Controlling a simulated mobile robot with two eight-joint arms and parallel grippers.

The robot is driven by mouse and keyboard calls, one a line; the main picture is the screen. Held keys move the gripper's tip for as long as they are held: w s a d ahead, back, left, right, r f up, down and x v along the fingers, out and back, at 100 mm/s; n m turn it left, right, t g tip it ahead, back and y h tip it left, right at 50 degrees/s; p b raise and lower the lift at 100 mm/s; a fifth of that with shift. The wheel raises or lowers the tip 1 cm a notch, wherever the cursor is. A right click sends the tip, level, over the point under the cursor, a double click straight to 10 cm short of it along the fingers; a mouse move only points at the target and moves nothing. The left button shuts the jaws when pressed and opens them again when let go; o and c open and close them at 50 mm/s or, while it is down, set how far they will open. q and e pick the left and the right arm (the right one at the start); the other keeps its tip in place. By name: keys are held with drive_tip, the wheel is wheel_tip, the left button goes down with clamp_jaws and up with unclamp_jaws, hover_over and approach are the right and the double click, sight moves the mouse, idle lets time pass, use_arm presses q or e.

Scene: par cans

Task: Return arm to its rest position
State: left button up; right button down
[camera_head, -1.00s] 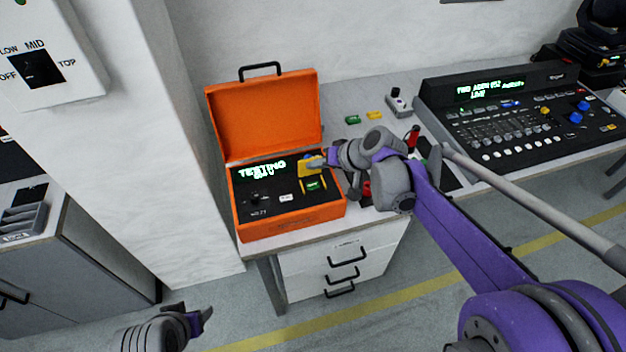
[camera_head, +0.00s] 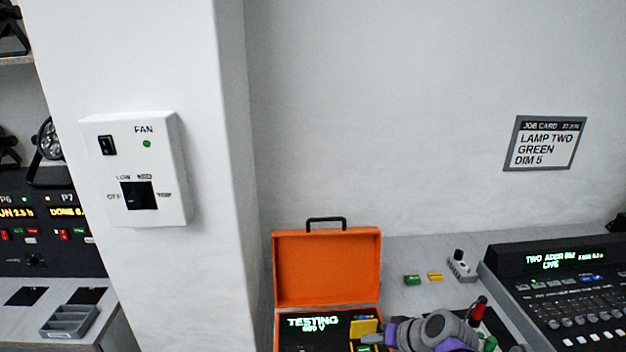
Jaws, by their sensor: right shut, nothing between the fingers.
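My right arm enters at the bottom right, with its grey wrist and a bit of purple link showing. My right gripper (camera_head: 378,338) is shut and empty at the front of the open orange case (camera_head: 326,268), over its right part. Whether its fingers touch the case panel, I cannot tell. The case's screen (camera_head: 314,323) reads TESTING with a voltage below. A yellow part (camera_head: 363,327) shows just by the gripper. The lower case and most of my right arm are cut off by the picture's edge. My left gripper is out of view.
A mixing console (camera_head: 560,290) stands at the right on the bench. A white wall pillar (camera_head: 195,270) with a fan switch box (camera_head: 135,170) stands left.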

drive_tip(key=s+d+f+h+p, duration=0.1)
drive_tip(key=s+f+h, duration=0.1)
drive_tip(key=s, duration=0.9)
drive_tip(key=s+d+f+n+g+h+p, duration=0.1)
drive_tip(key=s+h, duration=0.2)
drive_tip(key=s, duration=0.9)
drive_tip(key=shift+s+d+f+g, duration=0.15)
drive_tip(key=shift+d+f+g, duration=0.15)
drive_tip(key=shift+d+f, duration=0.05)
idle(2.6)
